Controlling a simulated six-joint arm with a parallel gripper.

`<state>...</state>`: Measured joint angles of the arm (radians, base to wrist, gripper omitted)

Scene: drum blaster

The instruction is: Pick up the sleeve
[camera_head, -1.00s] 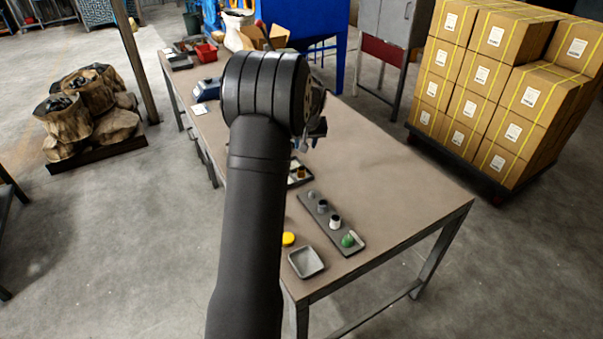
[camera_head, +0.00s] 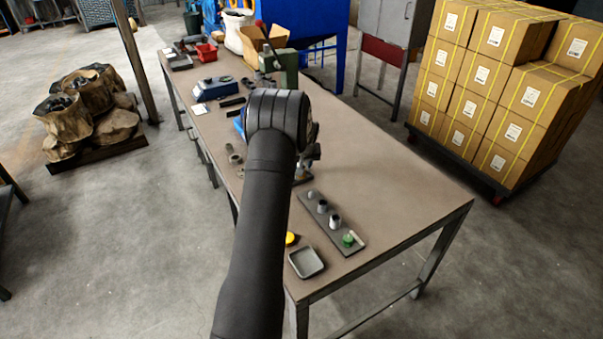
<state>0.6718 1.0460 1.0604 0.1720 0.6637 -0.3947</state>
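A dark strip tray (camera_head: 318,222) lies near the table's front right, holding several small parts in a row. Small grey ring-like parts (camera_head: 235,158) lie on the table left of my arm. I cannot tell which of these is the sleeve. My gripper (camera_head: 304,170) is mostly hidden behind my own arm, low over the table beyond the strip tray. Its fingers and anything between them cannot be made out.
An empty square dish (camera_head: 307,262) and a yellow round part (camera_head: 291,238) lie at the near edge. A blue device (camera_head: 215,88), a green machine (camera_head: 285,68) and an open carton (camera_head: 263,40) stand farther back. The table's right side (camera_head: 400,180) is clear.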

